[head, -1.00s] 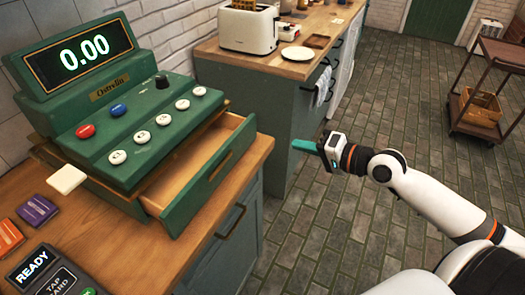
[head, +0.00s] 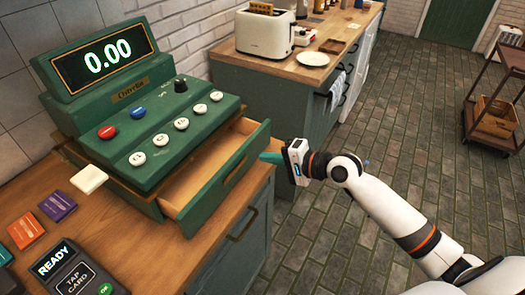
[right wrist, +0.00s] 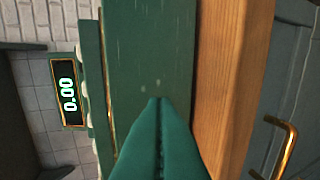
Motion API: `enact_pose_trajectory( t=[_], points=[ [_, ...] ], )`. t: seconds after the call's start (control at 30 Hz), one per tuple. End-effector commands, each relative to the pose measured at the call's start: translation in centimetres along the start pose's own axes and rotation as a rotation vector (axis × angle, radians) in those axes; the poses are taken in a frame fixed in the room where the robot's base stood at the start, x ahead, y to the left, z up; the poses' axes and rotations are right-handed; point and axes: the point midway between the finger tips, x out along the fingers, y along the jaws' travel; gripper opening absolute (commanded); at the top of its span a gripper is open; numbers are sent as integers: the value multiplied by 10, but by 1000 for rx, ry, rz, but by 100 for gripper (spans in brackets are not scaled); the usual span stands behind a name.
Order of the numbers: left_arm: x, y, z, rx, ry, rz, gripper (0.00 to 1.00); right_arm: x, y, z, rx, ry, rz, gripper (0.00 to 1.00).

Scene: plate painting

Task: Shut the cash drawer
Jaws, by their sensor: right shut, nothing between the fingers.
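A green cash register (head: 150,120) with a "0.00" display stands on the wooden counter. Its cash drawer (head: 219,178) is pulled out toward the right, and the bare wooden inside shows. My right gripper (head: 268,157) is shut and empty, with its teal fingertips at the drawer's front panel, near its far end. In the right wrist view the shut fingers (right wrist: 158,105) point at the green drawer front (right wrist: 150,60); whether they touch it I cannot tell. The register's display (right wrist: 68,93) shows there sideways. My left gripper is not in view.
A card reader (head: 72,268) and several coloured blocks (head: 57,207) lie on the counter's near left. A toaster (head: 266,33) and plate (head: 313,58) stand on the far counter. A cabinet handle (head: 243,225) sits below the drawer. Open floor (head: 330,235) lies to the right.

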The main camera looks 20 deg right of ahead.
Motion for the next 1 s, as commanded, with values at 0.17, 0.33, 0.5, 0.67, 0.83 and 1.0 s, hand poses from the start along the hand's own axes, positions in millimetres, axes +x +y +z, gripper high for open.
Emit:
enact_pose_trajectory(
  t=[0.17,0.33,0.5,0.67,0.83,1.0],
  points=[
    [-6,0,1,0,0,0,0,17,7,0,1,0,1,0],
    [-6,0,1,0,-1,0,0,22,7,0,0,0,-1,0],
    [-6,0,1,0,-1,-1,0,22,7,0,0,0,-1,0],
    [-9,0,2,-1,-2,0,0,27,10,0,2,0,1,0],
    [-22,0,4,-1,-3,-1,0,60,24,1,3,-1,5,0],
    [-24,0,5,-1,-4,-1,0,89,30,0,2,-1,2,0]
  ],
)
